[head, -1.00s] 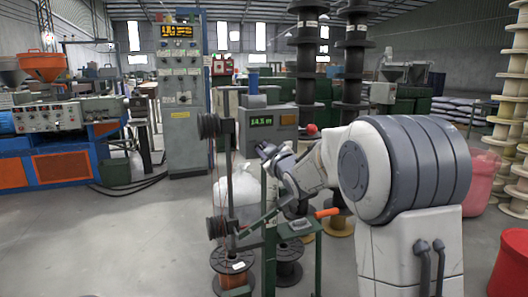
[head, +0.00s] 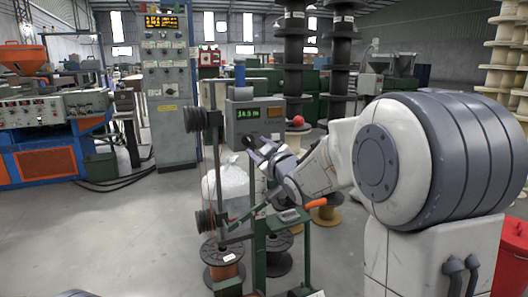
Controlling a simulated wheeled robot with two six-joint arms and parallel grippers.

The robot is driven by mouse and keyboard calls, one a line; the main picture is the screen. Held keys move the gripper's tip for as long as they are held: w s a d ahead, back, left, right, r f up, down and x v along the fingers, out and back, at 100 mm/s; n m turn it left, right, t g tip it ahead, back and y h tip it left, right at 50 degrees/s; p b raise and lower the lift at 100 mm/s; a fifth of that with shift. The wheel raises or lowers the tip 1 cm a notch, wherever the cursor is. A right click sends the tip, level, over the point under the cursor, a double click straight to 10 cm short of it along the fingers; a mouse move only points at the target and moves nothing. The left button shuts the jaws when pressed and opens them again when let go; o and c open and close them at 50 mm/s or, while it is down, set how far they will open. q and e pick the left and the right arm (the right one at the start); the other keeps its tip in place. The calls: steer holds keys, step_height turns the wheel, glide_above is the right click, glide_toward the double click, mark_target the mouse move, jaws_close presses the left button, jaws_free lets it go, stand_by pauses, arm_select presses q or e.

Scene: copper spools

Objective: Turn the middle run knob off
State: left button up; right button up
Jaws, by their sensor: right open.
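A grey control box (head: 272,108) with a green lit display (head: 249,113) stands in the middle of the head view. A small dark round knob (head: 249,141) shows low on its front, partly behind my gripper. I cannot tell its setting or whether it is the middle run knob. My right gripper (head: 258,149) is open and empty, in front of the box's lower front, close to the dark knob. I cannot tell if they touch. My left gripper is not in view.
A tall grey cabinet (head: 170,100) with rows of knobs stands behind, left. A red ball-shaped top (head: 298,121) is right of the box. A green stand with a copper spool (head: 224,270) is below. An orange-blue machine (head: 50,165) is far left. Floor at left is clear.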

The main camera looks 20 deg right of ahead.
steer(key=s, duration=0.4)
steer(key=shift+s, duration=0.25)
steer(key=s+a+f+m+g+y, duration=0.1)
steer(key=s+a+f+g, duration=0.35)
steer(key=a+f, duration=0.25)
steer(key=s+a+f+g+y, duration=0.1)
steer(key=s+a+f+g, duration=0.35)
steer(key=a+f, duration=0.3)
steer(key=s+a+f+g, duration=0.2)
steer(key=s+f+g, duration=0.1)
steer(key=s, duration=0.5)
steer(key=s+a+f+g+h, duration=0.1)
steer(key=s+a+f+g, duration=0.15)
steer(key=s, duration=0.65)
steer(key=s+a+f+g, duration=0.1)
steer(key=s+f+g, duration=0.2)
steer(key=s, duration=0.5)
step_height(320, 180, up, 32)
steer(key=s+p, duration=0.1)
steer(key=p, duration=3)
steer(key=shift+s+f+n+h, duration=0.15)
steer(key=shift+f+n+h, duration=0.05)
steer(key=shift+n+h, duration=0.1)
